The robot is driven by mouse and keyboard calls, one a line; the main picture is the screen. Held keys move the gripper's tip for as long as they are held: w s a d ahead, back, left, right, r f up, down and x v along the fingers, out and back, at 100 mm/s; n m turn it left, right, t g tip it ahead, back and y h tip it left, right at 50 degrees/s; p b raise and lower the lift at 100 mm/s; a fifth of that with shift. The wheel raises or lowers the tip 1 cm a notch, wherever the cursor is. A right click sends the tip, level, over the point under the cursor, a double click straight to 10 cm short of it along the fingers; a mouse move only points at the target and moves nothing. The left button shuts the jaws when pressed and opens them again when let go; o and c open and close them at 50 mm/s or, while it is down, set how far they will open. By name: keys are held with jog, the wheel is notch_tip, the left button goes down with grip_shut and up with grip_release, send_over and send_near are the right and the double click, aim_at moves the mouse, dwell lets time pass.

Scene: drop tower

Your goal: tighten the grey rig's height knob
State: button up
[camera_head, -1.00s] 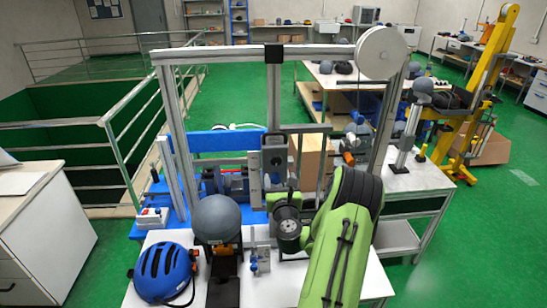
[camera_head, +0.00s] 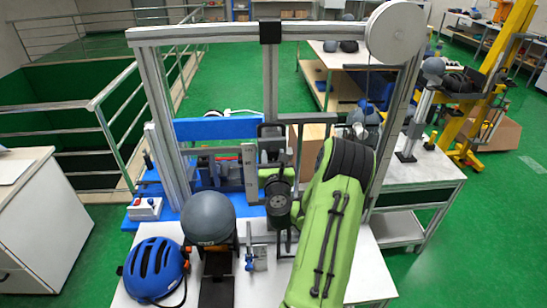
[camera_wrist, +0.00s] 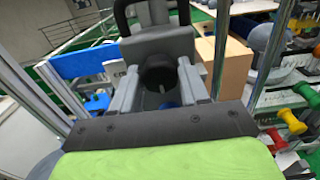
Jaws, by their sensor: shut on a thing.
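The grey rig (camera_head: 160,110) is a tall metal frame standing at the white table, with a crossbar and a round pale wheel at its upper right. Its grey carriage (camera_wrist: 160,45) is in front of me in the wrist view. The black round height knob (camera_wrist: 157,72) sits on the carriage, between the two grey fingers of my gripper (camera_wrist: 158,90), which is shut on it. In the head view my gripper (camera_head: 272,158) is at the carriage, in front of the rig's middle post. The knob is hidden there by my green and black arm.
A grey headform ball (camera_head: 208,217) stands on a black base on the white table (camera_head: 365,280). A blue helmet (camera_head: 155,270) lies left of it. A cardboard box (camera_head: 311,142) is behind the rig. A yellow frame (camera_head: 503,60) stands at the right, with green floor between.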

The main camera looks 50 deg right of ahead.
jog(key=shift+c, duration=0.9)
jog(key=shift+n, duration=0.3)
jog(key=n, duration=0.3)
jog(key=shift+r+n, duration=0.1)
jog(key=shift+n, duration=0.2)
jog(key=n, duration=0.4)
jog(key=shift+n+b, duration=0.3)
jog(key=shift+b, duration=0.05)
jog(key=n, duration=0.4)
jog(key=n+b, duration=0.1)
jog(key=n, duration=0.4)
